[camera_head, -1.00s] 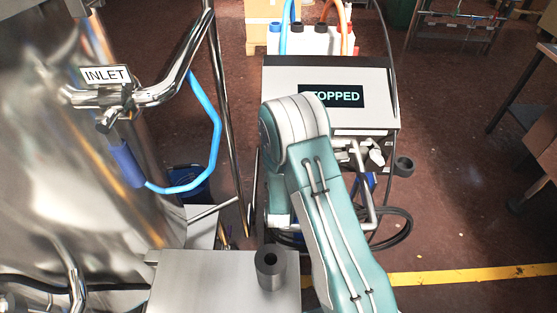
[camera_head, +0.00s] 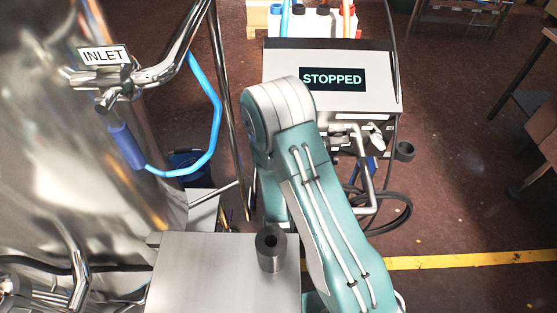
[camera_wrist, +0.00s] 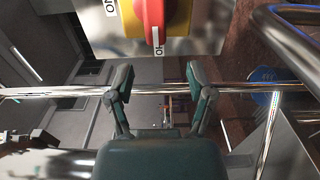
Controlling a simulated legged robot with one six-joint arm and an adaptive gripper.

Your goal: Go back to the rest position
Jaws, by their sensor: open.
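My gripper (camera_wrist: 160,88) shows in the wrist view with its two fingers spread apart and nothing between them. A red rotary switch (camera_wrist: 152,20) on a yellow plate is just beyond the fingertips, at the top of that view. The fingers are apart from it. In the head view my teal and white arm is folded in the middle and the gripper is hidden behind it. Beyond the arm, a control box with a display (camera_head: 332,79) reads STOPPED.
A steel tank with an INLET label (camera_head: 104,56) and a blue hose (camera_head: 215,120) stands at the left. A black cylinder (camera_head: 270,250) stands on a steel top (camera_head: 205,275) in front. A yellow floor line (camera_head: 470,259) and open floor lie at the right.

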